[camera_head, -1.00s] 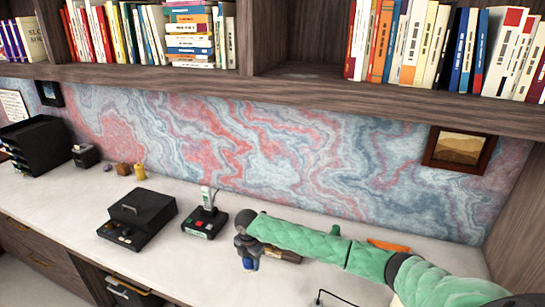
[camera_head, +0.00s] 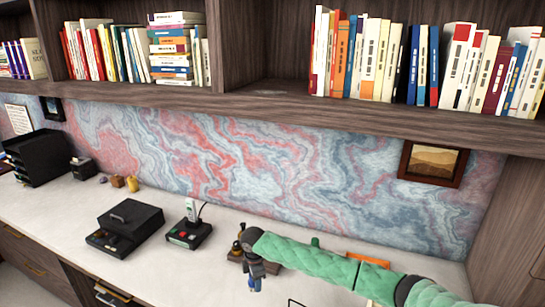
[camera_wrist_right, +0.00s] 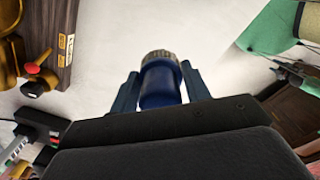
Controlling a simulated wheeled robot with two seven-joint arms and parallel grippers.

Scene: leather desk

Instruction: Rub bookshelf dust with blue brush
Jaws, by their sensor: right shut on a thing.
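My right gripper (camera_head: 255,282) hangs over the white desktop in the head view, at the end of the green-sleeved arm. In the right wrist view its two fingers (camera_wrist_right: 160,92) are shut on the blue brush (camera_wrist_right: 158,85), one on each side. The brush has a dark blue body and a pale bristle-like end pointing away from the palm. The wooden bookshelf (camera_head: 300,107) runs above the desk, well over the gripper. A faint dark patch shows on its bare stretch, but I cannot tell if it is dust. My left gripper is out of view.
Books (camera_head: 370,60) fill the shelf's right part. A wooden stand with gold parts (camera_head: 238,250) is just behind the gripper. A black device (camera_head: 188,232) and black box (camera_head: 125,228) lie to the left. A framed picture (camera_head: 432,163) hangs below the shelf.

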